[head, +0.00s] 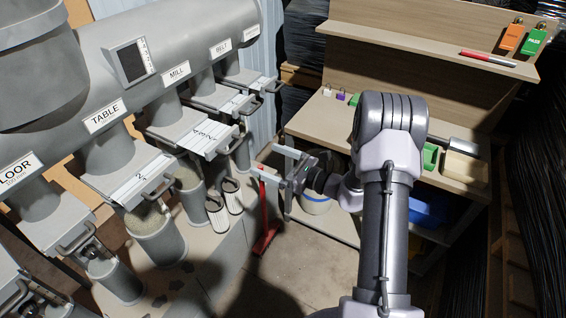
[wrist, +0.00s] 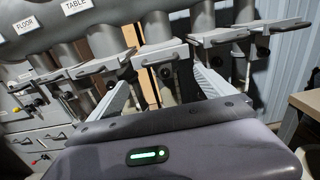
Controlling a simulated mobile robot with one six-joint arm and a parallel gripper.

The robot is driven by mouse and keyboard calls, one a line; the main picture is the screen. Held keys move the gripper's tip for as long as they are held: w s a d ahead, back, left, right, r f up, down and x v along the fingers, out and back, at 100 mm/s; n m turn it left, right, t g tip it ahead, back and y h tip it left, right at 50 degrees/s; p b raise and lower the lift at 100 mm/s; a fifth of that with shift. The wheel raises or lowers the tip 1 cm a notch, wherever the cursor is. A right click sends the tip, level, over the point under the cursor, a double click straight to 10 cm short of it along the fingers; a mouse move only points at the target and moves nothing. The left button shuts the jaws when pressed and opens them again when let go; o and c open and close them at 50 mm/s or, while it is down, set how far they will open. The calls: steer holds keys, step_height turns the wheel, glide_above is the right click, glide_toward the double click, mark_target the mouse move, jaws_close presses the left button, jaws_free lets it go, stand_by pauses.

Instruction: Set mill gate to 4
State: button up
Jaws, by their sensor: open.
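The MILL label (head: 178,73) is on the large grey duct at left in the head view. Below its branch pipe is the mill gate (head: 190,134), a pale sliding plate with dark markings too small to read and a grey handle at its outer end. My gripper (head: 263,160) is open and empty, to the right of the mill gate and apart from it. In the wrist view its two fingers (wrist: 160,92) spread wide toward the gates. A gate (wrist: 160,52) that appears to be the mill one shows between and beyond them.
Neighbouring gates are TABLE (head: 130,180) and BELT (head: 220,98), both with protruding handles. Buckets and a red stand (head: 266,215) are on the floor below. A wooden bench (head: 330,118) with small padlocks and tags stands at right. Open floor lies between duct and bench.

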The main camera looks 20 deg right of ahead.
steer(key=v, duration=0.5)
steer(key=shift+s, duration=0.1)
steer(key=s+a+r+n+g+y, duration=0.1)
steer(key=s+a+r+n+g, duration=0.15)
steer(key=a, duration=0.25)
steer(key=s+a+r+n+g+y+b, duration=0.1)
steer(key=s+a+r+n+g, duration=0.1)
steer(key=a+r+n+g, duration=0.15)
steer(key=s+a+r+n+g+y, duration=0.1)
steer(key=s+a+r+n+g, duration=0.1)
steer(key=a+n+g, duration=0.3)
steer(key=s+a+r+n+g+h+b, duration=0.2)
steer(key=s+a+n+h, duration=0.4)
steer(key=s, duration=0.6)
steer(key=s+d+r+n+t+h+b, duration=0.1)
steer(key=s+d+r+n+t+h, duration=0.1)
steer(key=s+n, duration=0.5)
steer(key=s+d+t+h, duration=0.1)
steer(key=t+h, duration=0.1)
steer(key=h, duration=0.1)
steer(key=shift+d+r+h, duration=0.25)
steer(key=shift+r+h, duration=0.05)
